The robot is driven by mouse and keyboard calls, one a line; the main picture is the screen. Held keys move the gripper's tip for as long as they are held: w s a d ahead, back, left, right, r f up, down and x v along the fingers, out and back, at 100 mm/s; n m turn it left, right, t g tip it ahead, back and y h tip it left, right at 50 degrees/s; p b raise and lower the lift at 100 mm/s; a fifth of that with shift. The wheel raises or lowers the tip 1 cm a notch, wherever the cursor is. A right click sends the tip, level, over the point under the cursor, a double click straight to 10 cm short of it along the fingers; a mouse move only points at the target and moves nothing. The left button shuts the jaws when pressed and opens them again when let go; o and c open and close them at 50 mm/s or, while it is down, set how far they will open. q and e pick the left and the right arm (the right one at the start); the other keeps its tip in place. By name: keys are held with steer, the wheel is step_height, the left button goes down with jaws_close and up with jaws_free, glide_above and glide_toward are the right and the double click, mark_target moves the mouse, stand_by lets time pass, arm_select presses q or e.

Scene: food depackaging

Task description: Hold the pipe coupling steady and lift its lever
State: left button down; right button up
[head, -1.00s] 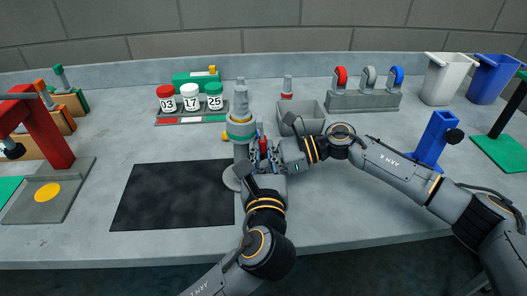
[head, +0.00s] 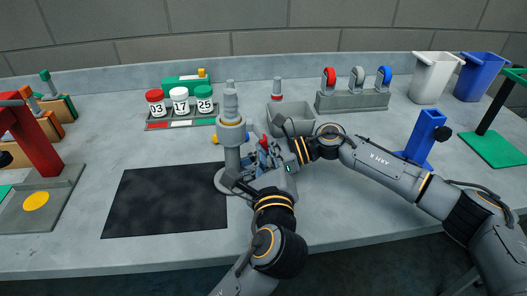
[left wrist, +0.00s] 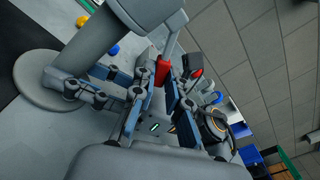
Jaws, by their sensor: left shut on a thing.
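The pipe coupling (head: 232,132) is a grey upright post on a round base with a wide collar. It also shows in the left wrist view (left wrist: 88,45). Its red-handled lever (head: 265,142) sticks out on the right side; the red grip is clear in the left wrist view (left wrist: 163,73). My left gripper (head: 265,153) is shut on the lever, the red grip between its fingers. My right gripper (head: 246,164) reaches in from the right, its fingers on either side of the post below the collar. The arms partly hide these contacts in the head view.
Behind stand a grey bin (head: 290,114) and a rack of numbered jars (head: 180,122). A black mat (head: 165,200) lies left. A blue stand (head: 427,135) is at the right. Bare bench lies between the mat and the jars.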

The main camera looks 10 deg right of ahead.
arm_select(q)
steer(key=shift+d+r+n, duration=0.1)
steer(key=shift+n, duration=0.2)
steer(key=c, duration=1.6)
jaws_free()
steer(key=s, duration=0.7)
steer(key=shift+s+a, duration=0.25)
steer(key=shift+s, duration=0.05)
